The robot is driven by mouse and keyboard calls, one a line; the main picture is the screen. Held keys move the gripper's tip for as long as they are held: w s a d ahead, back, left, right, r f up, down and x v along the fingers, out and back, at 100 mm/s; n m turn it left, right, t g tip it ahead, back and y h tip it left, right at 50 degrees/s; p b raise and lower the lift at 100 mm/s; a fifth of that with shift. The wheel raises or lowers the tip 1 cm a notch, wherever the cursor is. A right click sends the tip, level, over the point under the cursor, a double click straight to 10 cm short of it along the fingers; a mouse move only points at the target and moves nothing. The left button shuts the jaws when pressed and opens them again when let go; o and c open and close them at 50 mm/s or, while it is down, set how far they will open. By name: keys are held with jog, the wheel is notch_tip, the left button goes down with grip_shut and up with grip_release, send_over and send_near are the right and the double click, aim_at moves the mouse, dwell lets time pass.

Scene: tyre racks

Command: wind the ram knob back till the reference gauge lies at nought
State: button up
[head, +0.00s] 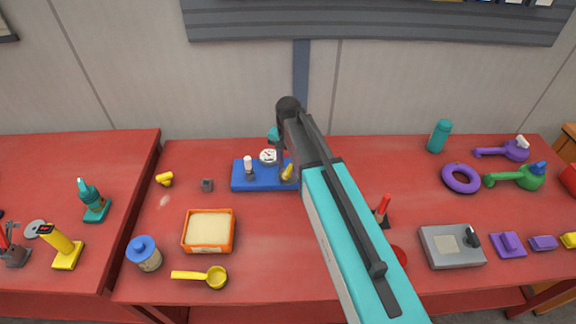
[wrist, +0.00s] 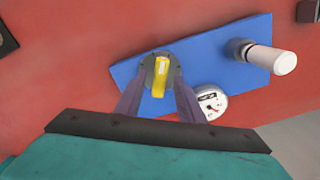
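A blue base (head: 262,184) on the red bench carries a round white gauge (head: 268,156), a yellow knob (head: 288,172) and a white-ended handle (head: 248,165). In the wrist view, the yellow knob (wrist: 160,75) is a narrow bar on a dark round disc. My gripper (wrist: 160,88) is above the base, its two fingers apart on either side of the knob, with a gap showing beside the yellow bar. The gauge (wrist: 211,103) is partly covered by the right finger; its needle is too small to read surely. Which part is the ram knob is not labelled.
The white-ended handle (wrist: 270,57) stands up from the base near the fingers. An orange tray (head: 208,248), a small grey block (head: 207,185) and a grey box (head: 452,247) with a dark knob are on the bench. Bench around the base is mostly clear.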

jog(key=shift+f, duration=0.4)
grip_shut()
